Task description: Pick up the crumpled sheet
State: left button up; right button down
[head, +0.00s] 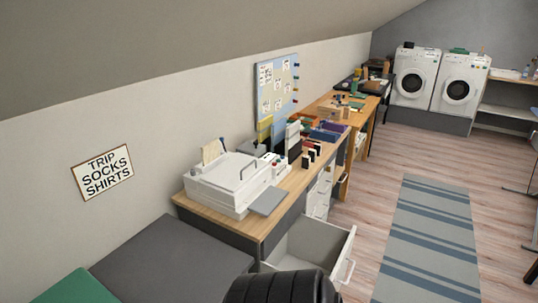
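I cannot make out a sheet that is clearly crumpled. A small beige sheet (211,151) stands upright at the back of the white printer (222,184), on the near end of the wooden desk. It is too small to tell whether it is creased. Neither of my grippers shows in the head view.
A drawer (314,246) stands open below the desk's near end. A grey flap (267,201) juts from the printer's front. Stationery crowds the desk behind it. A striped rug (431,238) lies on the open floor to the right. Two washing machines (415,78) stand at the back.

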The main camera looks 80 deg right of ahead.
aim_at(210, 151)
jog(key=z, duration=2)
